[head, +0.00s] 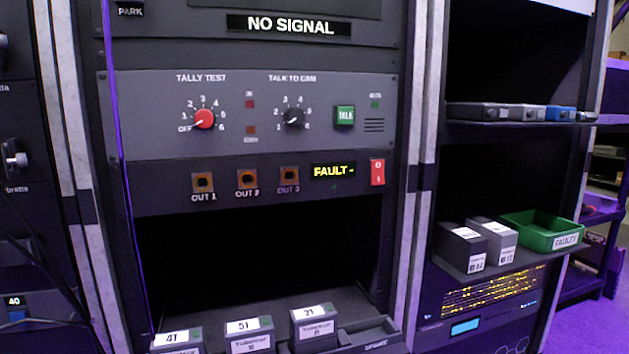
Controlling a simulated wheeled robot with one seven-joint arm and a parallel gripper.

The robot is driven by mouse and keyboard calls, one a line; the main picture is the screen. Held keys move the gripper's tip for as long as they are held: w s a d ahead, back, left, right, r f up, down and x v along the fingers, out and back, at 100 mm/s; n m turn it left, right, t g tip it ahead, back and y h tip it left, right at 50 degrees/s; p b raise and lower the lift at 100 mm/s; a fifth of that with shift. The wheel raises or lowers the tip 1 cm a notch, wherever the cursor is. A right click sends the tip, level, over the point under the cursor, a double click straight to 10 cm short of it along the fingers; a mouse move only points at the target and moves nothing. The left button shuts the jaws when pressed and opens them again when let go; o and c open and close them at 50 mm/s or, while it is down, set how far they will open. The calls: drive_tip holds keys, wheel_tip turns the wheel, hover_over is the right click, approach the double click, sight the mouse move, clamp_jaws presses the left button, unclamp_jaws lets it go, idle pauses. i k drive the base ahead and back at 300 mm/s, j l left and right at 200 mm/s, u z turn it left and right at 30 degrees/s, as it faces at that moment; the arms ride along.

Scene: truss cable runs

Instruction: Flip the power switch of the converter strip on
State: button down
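The converter strip (225,199) is a dark panel across the middle of the rack. It carries three orange-framed sockets, OUT 1 (203,182), OUT 2 (247,179) and OUT 3 (288,177). A black display (334,171) on it reads "FAULT -" in yellow. The power switch (377,172) is a red rocker at the strip's right end, with a 0 mark at its top and a 1 mark at its bottom. I cannot tell for sure which half is pressed in. My gripper is not in view.
Above the strip is a grey panel (150,130) with a red knob (204,119), a black knob (293,118) and a green TALK button (345,115). Below is a dark open bay with labelled boxes (249,337). A right-hand shelf holds grey boxes and a green FAULTY bin (541,231).

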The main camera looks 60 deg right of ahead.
sight(376, 166)
drive_tip(key=k+z, duration=0.1)
drive_tip(key=z, duration=0.85)
drive_tip(key=k+l+z, duration=0.1)
drive_tip(key=z, duration=0.35)
